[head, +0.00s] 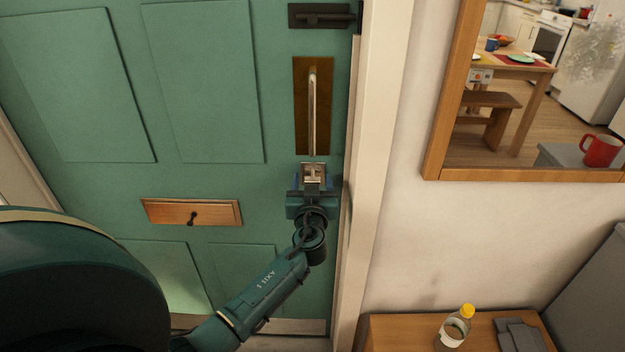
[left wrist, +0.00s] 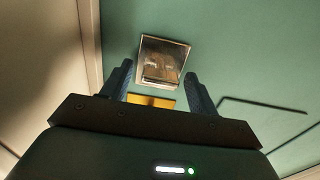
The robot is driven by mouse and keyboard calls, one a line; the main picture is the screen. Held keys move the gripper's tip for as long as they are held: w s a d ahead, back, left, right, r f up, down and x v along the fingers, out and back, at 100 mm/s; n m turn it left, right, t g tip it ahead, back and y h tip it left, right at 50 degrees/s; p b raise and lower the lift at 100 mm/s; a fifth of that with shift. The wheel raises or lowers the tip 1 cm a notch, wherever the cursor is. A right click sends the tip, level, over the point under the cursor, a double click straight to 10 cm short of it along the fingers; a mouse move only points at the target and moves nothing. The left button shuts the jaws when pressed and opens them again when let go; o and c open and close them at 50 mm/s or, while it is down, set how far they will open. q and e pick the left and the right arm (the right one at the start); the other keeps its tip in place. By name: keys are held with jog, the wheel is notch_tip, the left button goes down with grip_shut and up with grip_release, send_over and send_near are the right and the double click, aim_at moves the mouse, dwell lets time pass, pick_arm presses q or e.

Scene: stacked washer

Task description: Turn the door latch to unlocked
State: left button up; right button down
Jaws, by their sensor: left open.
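The green door (head: 205,80) fills the left of the head view. A small square metal latch plate (head: 313,170) sits on it below the pull handle, near the right edge. My left gripper (head: 312,187) is at this plate, partly covering its lower part. In the left wrist view the latch plate (left wrist: 164,58) lies just beyond and between the tips of the open left gripper (left wrist: 158,85), with nothing held. A brownish inner part shows in the plate; I cannot tell which way the latch is turned. My right gripper is not in view.
A vertical handle (head: 313,110) on a brass plate is directly above the latch, and a dark bolt (head: 320,16) is higher. The white door frame (head: 372,150) runs close on the right. A wooden cabinet (head: 395,333) with a yellow-capped bottle (head: 455,328) stands lower right.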

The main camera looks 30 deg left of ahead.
pick_arm(q)
jog(key=shift+w+a, duration=0.1)
jog(key=shift+w, duration=0.05)
jog(key=c, duration=1)
